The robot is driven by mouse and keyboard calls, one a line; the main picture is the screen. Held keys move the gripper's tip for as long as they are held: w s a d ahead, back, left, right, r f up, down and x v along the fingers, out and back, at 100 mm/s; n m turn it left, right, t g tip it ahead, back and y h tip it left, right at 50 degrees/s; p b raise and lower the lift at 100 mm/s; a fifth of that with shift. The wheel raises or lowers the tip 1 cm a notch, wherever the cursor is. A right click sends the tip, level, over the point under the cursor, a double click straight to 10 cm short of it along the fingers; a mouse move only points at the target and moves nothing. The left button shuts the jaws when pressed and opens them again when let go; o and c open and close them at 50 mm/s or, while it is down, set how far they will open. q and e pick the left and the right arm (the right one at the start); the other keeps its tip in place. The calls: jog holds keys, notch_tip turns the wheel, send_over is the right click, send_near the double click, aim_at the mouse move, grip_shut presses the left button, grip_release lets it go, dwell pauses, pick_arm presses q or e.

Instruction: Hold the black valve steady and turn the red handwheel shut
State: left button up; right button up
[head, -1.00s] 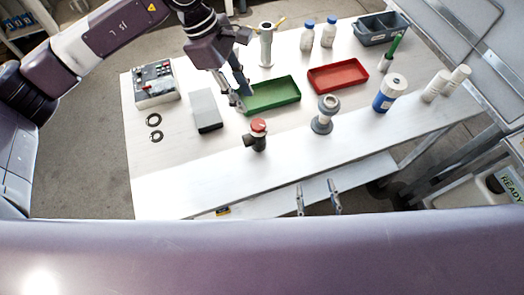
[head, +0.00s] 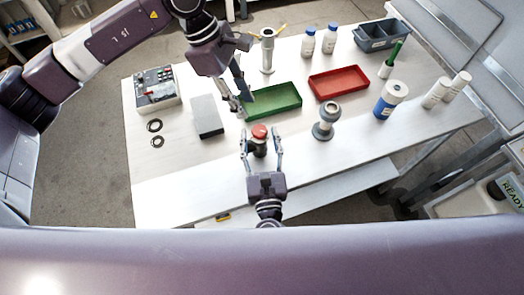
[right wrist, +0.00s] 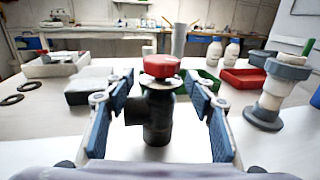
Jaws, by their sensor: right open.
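The black valve (right wrist: 157,118) stands upright on the white table, with the red handwheel (head: 260,131) on its top. The handwheel also shows in the right wrist view (right wrist: 161,67). My right gripper (head: 262,137) is open, with one finger on each side of the valve and gaps between fingers and valve. In the right wrist view its blue pads (right wrist: 165,100) flank the valve. My left gripper (head: 240,97) is above and behind the valve, near the green tray. Whether its fingers are apart is hard to tell; it holds nothing that I can see.
The green tray (head: 297,106) and red tray (head: 339,95) lie behind the valve. A grey flanged fitting (head: 323,129) stands to the right. A grey block (head: 207,134), black rings (head: 157,142) and a control box (head: 176,103) are left. The table's front edge is clear.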

aim_at(259, 131)
jog(key=w, duration=0.5)
jog(key=shift+w+a, duration=0.25)
jog(key=shift+w, duration=0.05)
jog(key=shift+c, duration=0.3)
grip_shut()
pick_arm(q)
jog(key=o, duration=0.3)
jog(key=shift+d+r, duration=0.1)
jog(key=shift+d, duration=0.05)
jog(key=shift+o, duration=1)
jog(key=d+r+y, duration=0.1)
jog(key=s+d+r+t+y, duration=0.1)
jog(key=d+y, duration=0.1)
jog(key=shift+s+d+r, duration=0.1)
jog(key=shift+s, duration=0.1)
pick_arm(e)
jog(key=shift+d, duration=0.1)
pick_arm(q)
jog(key=shift+n+y, duration=0.3)
jog(key=shift+y, duration=0.1)
jog(key=f, duration=1.1)
jog(key=shift+s+d+f, duration=0.15)
jog(key=shift+d, duration=0.05)
jog(key=c, duration=1.2)
